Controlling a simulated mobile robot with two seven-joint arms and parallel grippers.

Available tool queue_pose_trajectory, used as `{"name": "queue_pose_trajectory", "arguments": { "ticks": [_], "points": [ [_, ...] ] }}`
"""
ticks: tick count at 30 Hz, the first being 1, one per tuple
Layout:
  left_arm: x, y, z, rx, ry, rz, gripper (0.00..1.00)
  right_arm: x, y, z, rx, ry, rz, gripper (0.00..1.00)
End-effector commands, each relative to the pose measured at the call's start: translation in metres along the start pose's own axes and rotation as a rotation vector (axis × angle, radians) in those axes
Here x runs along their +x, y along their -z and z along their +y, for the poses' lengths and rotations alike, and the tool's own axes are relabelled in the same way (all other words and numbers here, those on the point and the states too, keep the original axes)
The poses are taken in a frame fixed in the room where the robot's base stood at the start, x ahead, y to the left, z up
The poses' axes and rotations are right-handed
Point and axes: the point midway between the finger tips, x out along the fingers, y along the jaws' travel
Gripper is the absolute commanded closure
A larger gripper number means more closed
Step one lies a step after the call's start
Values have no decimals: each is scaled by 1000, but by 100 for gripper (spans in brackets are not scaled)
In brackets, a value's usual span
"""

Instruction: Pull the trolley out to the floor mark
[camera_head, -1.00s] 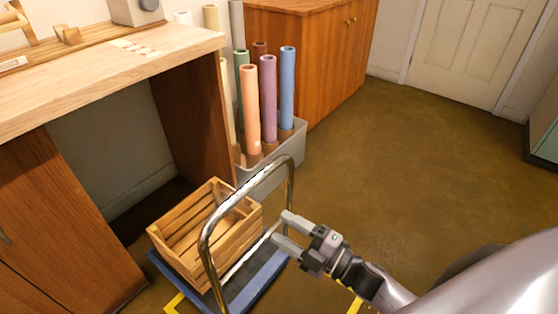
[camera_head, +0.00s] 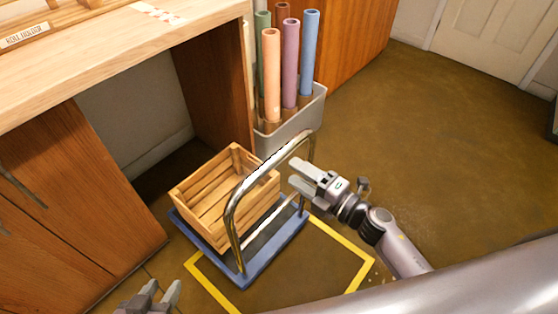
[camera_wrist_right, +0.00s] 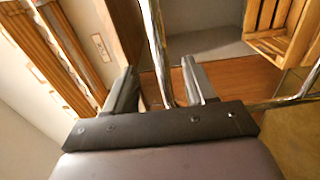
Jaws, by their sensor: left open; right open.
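The trolley has a blue flat base (camera_head: 262,258) and a chrome hoop handle (camera_head: 252,178). A slatted wooden crate (camera_head: 205,205) stands on it. The yellow floor mark (camera_head: 352,250) is an outline on the brown floor; the trolley's near right part overlaps it in the picture. My right gripper (camera_head: 295,175) is open just right of the handle, fingers pointing at it. In the right wrist view the chrome tube (camera_wrist_right: 155,50) shows between the two open fingers (camera_wrist_right: 160,85); I cannot tell whether they touch it. My left gripper (camera_head: 160,295) is open and empty at the lower left edge.
A wooden worktable (camera_head: 120,55) with an open knee space stands at left. A grey bin (camera_head: 295,125) with several coloured rolls is behind the trolley. A wooden cabinet (camera_head: 355,35) stands at the back. The floor (camera_head: 430,150) to the right is clear.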

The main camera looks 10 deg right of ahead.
Motion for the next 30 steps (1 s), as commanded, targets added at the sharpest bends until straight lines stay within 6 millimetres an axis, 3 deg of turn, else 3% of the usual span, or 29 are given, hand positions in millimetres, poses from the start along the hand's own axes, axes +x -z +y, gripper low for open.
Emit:
{"name": "queue_pose_trajectory", "arguments": {
  "ticks": [3, 10, 15, 24, 29, 30],
  "points": [
    [3, -3, 0, 0, 0, 0, 57, 28, -1, 0, -2, -3, 0, 45],
    [7, -10, 0, 0, 0, 0, 57, 65, -1, -1, -1, -2, -1, 45],
    [8, -11, -1, 0, 0, 0, 57, 76, 0, 0, -1, -1, -1, 45],
    [8, -11, 0, 0, 0, 0, 57, 78, 0, 0, 0, 0, -1, 45],
    [8, -11, 0, 0, 0, 0, 57, 78, 0, 0, 0, 0, -1, 97],
    [8, -11, 0, 0, 0, 0, 57, 78, 0, 0, 0, 0, -1, 100]
  ]
}}
